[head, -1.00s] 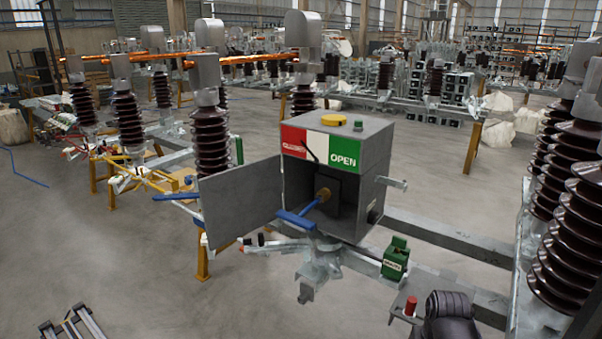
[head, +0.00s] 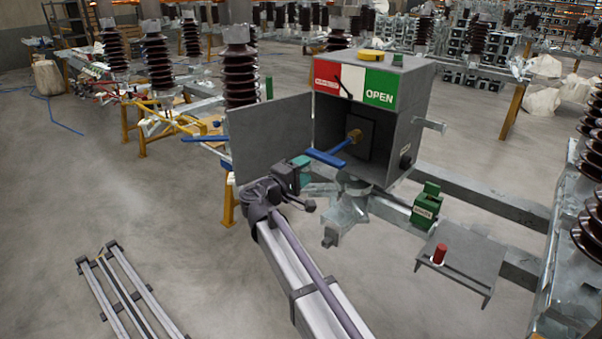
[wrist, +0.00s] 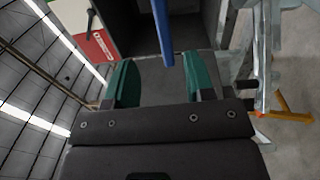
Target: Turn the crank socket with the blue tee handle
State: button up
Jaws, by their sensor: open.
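The blue tee handle (head: 327,158) sits with its shaft in the brass crank socket (head: 355,136) inside the open grey box (head: 408,125). Its crossbar sticks out of the box front, towards the lower left. In the wrist view the teal fingers of my gripper (wrist: 160,75) are apart. The blue bar (wrist: 163,30) comes down from the top, and its end shows between the fingertips. I cannot tell whether it lies between them in depth. The socket is not visible in the wrist view.
The open door panel (head: 270,140) stands close above and left of my gripper. A green block (head: 426,207) and a small shelf with a red cylinder (head: 439,254) are at the right. Grey rails (head: 120,290) lie on the floor at lower left.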

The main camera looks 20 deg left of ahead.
aim_at(322, 160)
jog(key=x, duration=0.9)
jog(key=shift+w+d+f, duration=0.2)
jog(key=shift+w+f, duration=0.1)
jog(key=shift+w, duration=0.05)
jog(key=shift+c, duration=0.4)
grip_shut()
dwell(0.7)
